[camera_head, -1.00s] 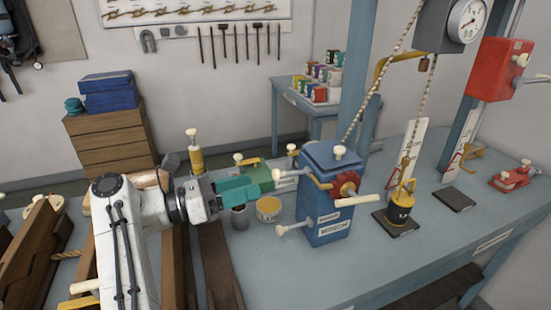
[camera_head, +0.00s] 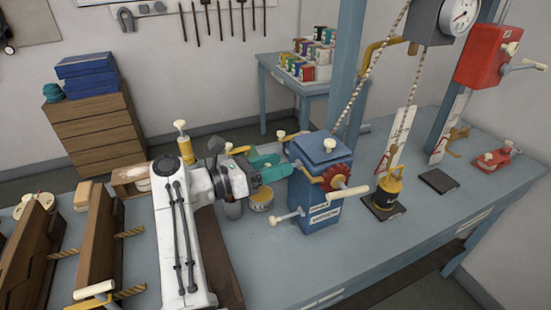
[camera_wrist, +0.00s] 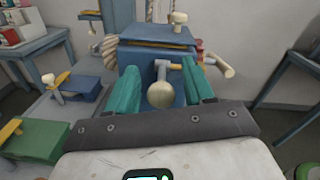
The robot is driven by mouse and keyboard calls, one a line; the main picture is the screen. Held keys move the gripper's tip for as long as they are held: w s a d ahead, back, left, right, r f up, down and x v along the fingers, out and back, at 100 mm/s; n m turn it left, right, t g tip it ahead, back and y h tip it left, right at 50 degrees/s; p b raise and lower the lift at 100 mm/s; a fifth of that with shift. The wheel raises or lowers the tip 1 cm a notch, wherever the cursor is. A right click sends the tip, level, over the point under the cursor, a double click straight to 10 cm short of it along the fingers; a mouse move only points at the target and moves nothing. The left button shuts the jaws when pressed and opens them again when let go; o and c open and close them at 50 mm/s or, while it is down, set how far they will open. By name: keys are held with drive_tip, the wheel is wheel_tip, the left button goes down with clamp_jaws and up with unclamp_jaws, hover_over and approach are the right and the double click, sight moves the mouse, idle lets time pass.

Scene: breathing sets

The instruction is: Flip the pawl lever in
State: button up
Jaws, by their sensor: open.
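The blue winch box (camera_head: 322,205) stands on the bench with a red toothed wheel (camera_head: 336,177) on its front. A yellow pawl piece (camera_head: 309,176) lies beside the wheel. In the wrist view, a lever with a cream ball knob (camera_wrist: 160,95), which looks like the pawl lever, sticks out from the box's near side on a short metal arm. My gripper (camera_head: 287,164), with teal fingers, is open at the box's left side. In the wrist view, my gripper (camera_wrist: 161,78) has one finger on each side of the knob; contact cannot be told.
A cream crank handle (camera_head: 347,194) sticks out at the winch's front, and another knobbed handle (camera_head: 287,217) sits low on its left. A rope runs up from the winch.

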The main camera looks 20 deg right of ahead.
drive_tip(key=shift+d, duration=0.25)
clamp_jaws()
idle(0.4)
